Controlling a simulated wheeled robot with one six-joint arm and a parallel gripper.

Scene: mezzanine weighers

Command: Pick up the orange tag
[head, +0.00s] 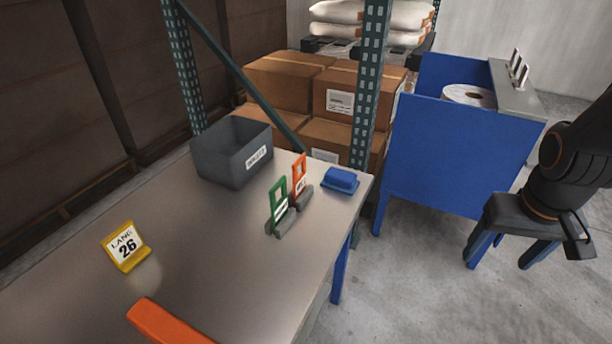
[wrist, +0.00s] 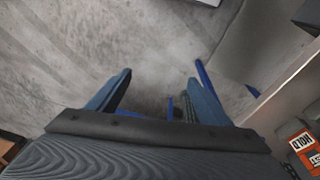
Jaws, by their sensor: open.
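The orange tag (head: 299,173) stands upright in a grey holder (head: 305,197) near the right edge of the table in the head view. It has an open window at its top and a white label lower down. A green tag (head: 278,203) stands in a similar holder just in front and left of it. My gripper (head: 498,262) is over the floor, right of the table and well apart from the tag. Its blue fingers point down, spread, with nothing between them in the wrist view (wrist: 157,88). An orange labelled piece (wrist: 304,146) reading HOLD shows at that view's right edge.
A grey bin (head: 222,163), a blue block (head: 341,181) and a yellow LANE 26 sign (head: 126,247) stand on the table (head: 215,260). An orange bar (head: 168,322) is at the front. A green rack post (head: 368,90) and blue cabinet (head: 440,145) stand behind.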

